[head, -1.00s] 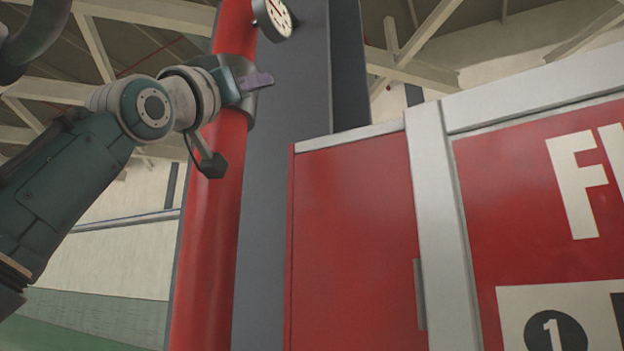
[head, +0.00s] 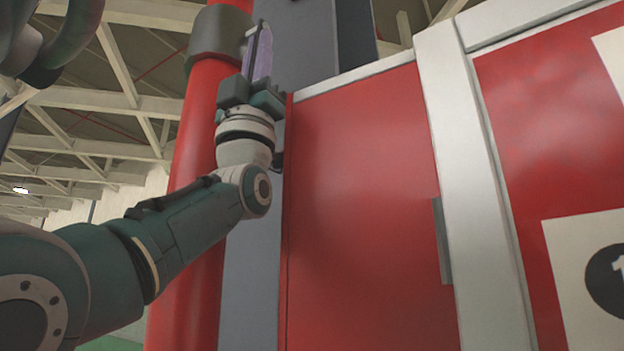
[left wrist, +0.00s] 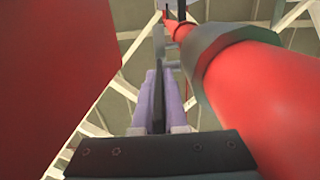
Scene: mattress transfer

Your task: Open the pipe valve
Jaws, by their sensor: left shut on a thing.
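A thick red pipe (head: 185,230) runs upright left of centre in the head view, with a grey collar (head: 212,40) around its upper part. The red pipe (left wrist: 275,90) and grey collar (left wrist: 225,50) fill the right of the left wrist view. My left gripper (head: 262,45) points up beside the collar, on its right side. In the left wrist view its purple fingers (left wrist: 158,95) are shut on a thin dark grey valve handle (left wrist: 158,50), whose far end sticks out beyond the fingertips. Most of the handle is hidden in the head view. My right gripper is not in view.
A red cabinet (head: 365,210) with a light frame (head: 480,180) stands close to the right of my left arm. A grey column (head: 250,270) stands behind the pipe. Pale roof beams (head: 105,100) are overhead.

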